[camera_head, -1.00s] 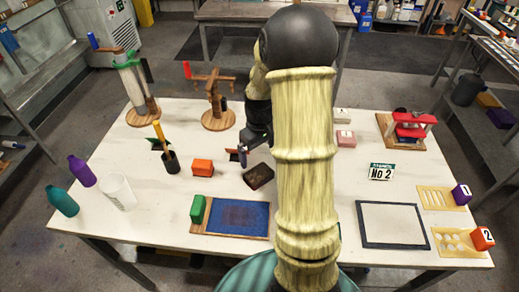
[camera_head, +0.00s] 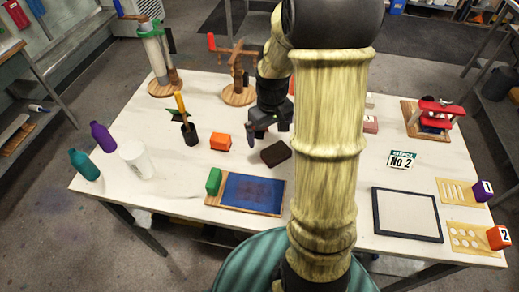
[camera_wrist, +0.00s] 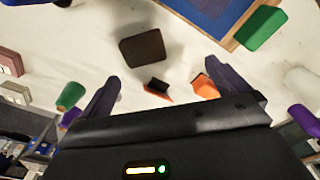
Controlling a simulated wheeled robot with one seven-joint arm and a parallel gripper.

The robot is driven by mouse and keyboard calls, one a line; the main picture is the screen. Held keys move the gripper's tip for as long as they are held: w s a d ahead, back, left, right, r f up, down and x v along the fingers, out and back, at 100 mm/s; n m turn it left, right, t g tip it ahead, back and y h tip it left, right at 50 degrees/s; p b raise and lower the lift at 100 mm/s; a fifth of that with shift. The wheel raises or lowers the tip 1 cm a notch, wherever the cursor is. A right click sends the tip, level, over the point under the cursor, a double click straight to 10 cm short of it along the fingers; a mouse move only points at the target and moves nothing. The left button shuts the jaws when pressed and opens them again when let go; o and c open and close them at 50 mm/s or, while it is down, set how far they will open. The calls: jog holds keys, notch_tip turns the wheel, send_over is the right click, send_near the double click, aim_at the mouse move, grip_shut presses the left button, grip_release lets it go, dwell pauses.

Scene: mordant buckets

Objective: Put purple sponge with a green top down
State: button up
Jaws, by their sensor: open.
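My gripper (camera_head: 262,128) is open above the table, left of my arm's thick link. In the wrist view its two dark fingers (camera_wrist: 163,84) stand wide apart with nothing clasped between them. A green piece with an orange edge (camera_wrist: 71,96) shows outside the left finger in the wrist view. A purple patch (camera_wrist: 68,118) shows right by it. This may be the purple sponge with a green top, but I cannot tell for sure. In the head view I cannot make the sponge out; my arm hides part of the table.
A dark brown block (camera_head: 276,152) lies beside my gripper, with an orange block (camera_head: 220,142) to its left. A blue board (camera_head: 250,190) with a green block (camera_head: 214,181) lies in front. A black-framed panel (camera_head: 407,214) is at right. Bare table lies between them.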

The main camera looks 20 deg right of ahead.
jog(key=s+a+r+m+t, duration=0.1)
jog(key=s+a+r+t, duration=0.1)
jog(key=s+a, duration=0.7)
jog(key=shift+s+a+r+m, duration=0.2)
jog(key=shift+s+r+m, duration=0.1)
jog(key=shift+s, duration=0.2)
dwell(0.4)
